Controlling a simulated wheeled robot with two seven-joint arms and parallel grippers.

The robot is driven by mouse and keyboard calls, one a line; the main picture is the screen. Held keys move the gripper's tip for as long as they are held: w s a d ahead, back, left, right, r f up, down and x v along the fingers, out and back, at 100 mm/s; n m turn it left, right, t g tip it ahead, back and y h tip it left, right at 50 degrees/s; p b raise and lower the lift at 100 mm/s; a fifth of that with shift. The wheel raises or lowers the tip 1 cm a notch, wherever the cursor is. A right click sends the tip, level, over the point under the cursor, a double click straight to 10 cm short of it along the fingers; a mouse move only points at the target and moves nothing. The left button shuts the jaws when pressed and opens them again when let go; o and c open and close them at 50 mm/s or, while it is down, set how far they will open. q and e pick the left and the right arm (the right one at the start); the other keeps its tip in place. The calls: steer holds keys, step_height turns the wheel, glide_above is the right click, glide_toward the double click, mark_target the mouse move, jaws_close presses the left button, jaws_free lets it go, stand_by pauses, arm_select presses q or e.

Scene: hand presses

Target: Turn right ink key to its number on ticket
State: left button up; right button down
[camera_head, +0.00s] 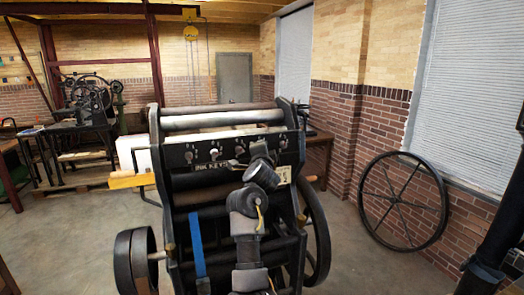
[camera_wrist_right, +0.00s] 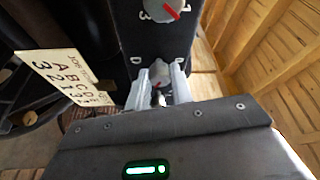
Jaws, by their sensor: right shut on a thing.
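The press has a dark ink-key panel (camera_head: 205,167) with a row of pale round keys. My right gripper (camera_wrist_right: 160,95) is shut on the right ink key (camera_wrist_right: 158,72), a grey knob with a small red mark between the two fingertips. The letter D is printed beside it. The fingers hide much of its dial, so I cannot tell its number. In the head view, my right gripper (camera_head: 260,150) covers this key. The cream ticket (camera_wrist_right: 65,78) shows letters A to D with numbers, at a slant; it also shows in the head view (camera_head: 283,175). My left gripper is not in view.
A neighbouring key (camera_wrist_right: 163,10) with a red pointer and a 3 shows at the top of the wrist view. Other keys (camera_head: 213,153) sit to the left. A large spoked wheel (camera_head: 403,200) leans on the brick wall. Open floor lies right of the press.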

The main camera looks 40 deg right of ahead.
steer(key=c, duration=1.2)
jaws_free()
steer(key=shift+c, duration=0.2)
steer(key=b+v, duration=0.2)
steer(key=v, duration=0.8)
steer(key=shift+s+a, duration=0.25)
steer(key=shift+s, duration=0.1)
steer(key=shift+f, duration=0.1)
